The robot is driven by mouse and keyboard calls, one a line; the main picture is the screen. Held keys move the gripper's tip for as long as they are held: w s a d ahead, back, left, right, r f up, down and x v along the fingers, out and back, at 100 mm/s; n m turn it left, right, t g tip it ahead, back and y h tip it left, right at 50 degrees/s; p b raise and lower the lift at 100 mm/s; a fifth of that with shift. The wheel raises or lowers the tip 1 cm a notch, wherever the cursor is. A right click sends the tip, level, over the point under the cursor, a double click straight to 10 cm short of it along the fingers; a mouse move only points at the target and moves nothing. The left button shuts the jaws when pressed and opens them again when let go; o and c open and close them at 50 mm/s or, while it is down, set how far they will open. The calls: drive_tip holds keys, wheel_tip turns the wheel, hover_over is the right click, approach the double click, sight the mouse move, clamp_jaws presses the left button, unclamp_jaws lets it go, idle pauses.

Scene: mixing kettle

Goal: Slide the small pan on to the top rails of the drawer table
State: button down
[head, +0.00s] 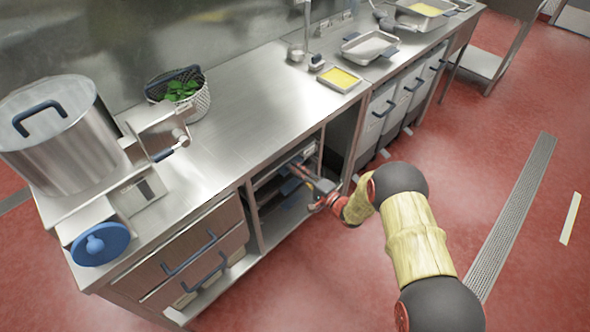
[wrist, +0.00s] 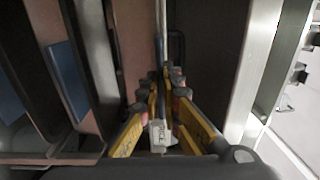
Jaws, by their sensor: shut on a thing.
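My gripper (head: 322,190) is at the open front of the drawer table (head: 262,222), below the worktop. In the wrist view my gripper's yellow fingers (wrist: 168,88) are closed together on a thin, light-edged piece with a blue handle part (wrist: 158,48), seen edge-on. This appears to be the small pan (wrist: 163,18); most of it is hidden by the fingers and the dark bay. In the head view, dark rails (head: 303,156) show in the bay beside my gripper. I cannot tell whether the pan rests on them.
Other blue-handled pieces (wrist: 68,80) sit left of my gripper in the wrist view. A metal bar (wrist: 262,75) stands close on the right. Drawers (head: 195,255) are left of the bay, and white bins (head: 385,105) stand beyond it. The red floor in front is clear.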

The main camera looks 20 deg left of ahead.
drive_tip(key=c, duration=1.9)
unclamp_jaws()
drive_tip(key=shift+r, duration=0.15)
drive_tip(key=shift+o, duration=0.3)
drive_tip(key=shift+s+f, duration=0.15)
drive_tip(key=shift+f, duration=0.15)
drive_tip(key=o, duration=0.4)
drive_tip(key=shift+r, duration=0.15)
drive_tip(key=shift+d, duration=0.15)
drive_tip(key=p+v, duration=0.1)
drive_tip(key=v, duration=0.5)
drive_tip(key=shift+s+d+p, duration=0.1)
drive_tip(key=shift+d+p, duration=0.2)
drive_tip(key=shift+p, duration=0.05)
